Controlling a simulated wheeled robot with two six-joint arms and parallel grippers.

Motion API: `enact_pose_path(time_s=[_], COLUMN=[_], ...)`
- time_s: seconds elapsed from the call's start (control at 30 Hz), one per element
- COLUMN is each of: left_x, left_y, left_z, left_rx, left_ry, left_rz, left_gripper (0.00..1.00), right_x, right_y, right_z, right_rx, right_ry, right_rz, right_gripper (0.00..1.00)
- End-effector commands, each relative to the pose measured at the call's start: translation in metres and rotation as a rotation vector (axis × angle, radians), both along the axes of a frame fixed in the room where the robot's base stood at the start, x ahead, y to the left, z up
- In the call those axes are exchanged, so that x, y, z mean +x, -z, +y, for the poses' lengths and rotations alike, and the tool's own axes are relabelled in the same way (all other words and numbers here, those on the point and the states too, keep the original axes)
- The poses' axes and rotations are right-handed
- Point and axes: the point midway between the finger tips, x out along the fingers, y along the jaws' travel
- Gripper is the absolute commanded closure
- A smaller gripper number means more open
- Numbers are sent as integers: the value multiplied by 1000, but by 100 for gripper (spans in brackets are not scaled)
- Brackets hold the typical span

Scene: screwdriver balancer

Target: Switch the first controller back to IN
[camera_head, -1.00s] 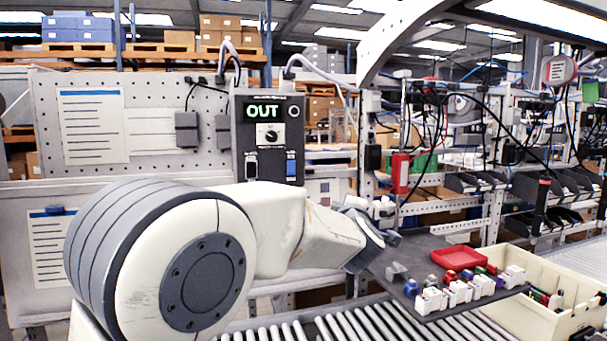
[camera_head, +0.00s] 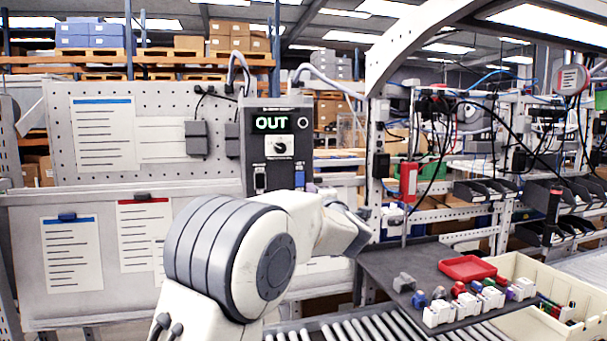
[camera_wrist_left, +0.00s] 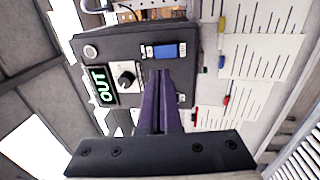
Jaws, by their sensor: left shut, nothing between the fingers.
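The controller (camera_head: 247,150) is a dark grey box on the pegboard, left of centre. Its display (camera_head: 271,123) reads OUT in green. Below it are a round knob (camera_head: 279,146), a black-and-white switch (camera_head: 260,180) at lower left and a blue switch (camera_head: 299,178) at lower right. My left gripper (camera_wrist_left: 158,73) is shut and empty, its purple fingers pointing at the controller's lower face near the blue switch (camera_wrist_left: 170,50). Contact cannot be told. My right gripper is out of view.
A dark tray (camera_head: 385,262) with a red dish (camera_head: 467,268) and several small connectors stands at right, beside a cream bin (camera_head: 515,325). Rollers (camera_head: 370,328) run below. Paper sheets (camera_head: 72,268) hang on the left panel. A grey cable rises above the controller.

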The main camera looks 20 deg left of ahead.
Motion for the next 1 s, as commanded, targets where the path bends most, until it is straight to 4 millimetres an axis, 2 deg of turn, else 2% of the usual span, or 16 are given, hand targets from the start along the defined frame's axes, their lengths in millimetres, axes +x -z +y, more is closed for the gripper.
enact_pose_path(time_s=[0.03, 0.2, 0.4, 0.6, 1.0], left_x=[10, 40, 64, 74, 76], left_y=[-7, -11, -13, -12, -11], left_z=[8, 29, 44, 51, 51], left_rx=[2, 2, 1, 1, 1], left_ry=[-3, -3, -1, 1, 1], left_rz=[3, 2, 2, 1, 1], left_gripper=[100, 100, 100, 100, 100], right_x=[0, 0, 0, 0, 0], right_y=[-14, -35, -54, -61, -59], right_z=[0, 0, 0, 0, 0], right_rx=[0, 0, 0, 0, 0], right_ry=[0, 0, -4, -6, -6], right_rz=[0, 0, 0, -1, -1], right_gripper=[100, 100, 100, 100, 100])
